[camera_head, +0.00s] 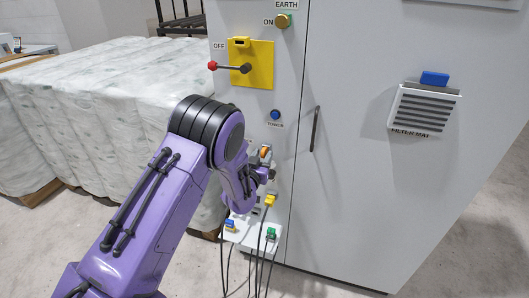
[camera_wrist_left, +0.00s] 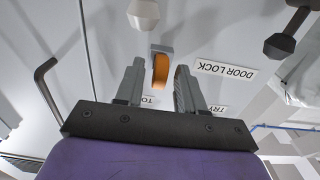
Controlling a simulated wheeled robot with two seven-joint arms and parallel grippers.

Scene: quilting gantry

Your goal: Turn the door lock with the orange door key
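The orange door key (camera_wrist_left: 161,69) stands in a grey lock on the cabinet front, next to the DOOR LOCK label (camera_wrist_left: 226,68). In the head view a small orange part of it (camera_head: 265,152) shows just above my left gripper (camera_head: 263,170). In the wrist view the left gripper (camera_wrist_left: 160,78) has its fingers apart, one on each side of the key. A narrow gap shows on the left of the key, and the right finger is close to it. I cannot tell if that finger touches. My right gripper is not in view.
The grey cabinet (camera_head: 370,205) has a dark door handle (camera_head: 315,128) right of the lock. Above are a yellow switch plate (camera_head: 262,73) with a red-tipped lever and a blue button (camera_head: 275,115). Plugs and cables (camera_head: 270,234) hang below. Wrapped bales (camera_head: 100,90) stand at left.

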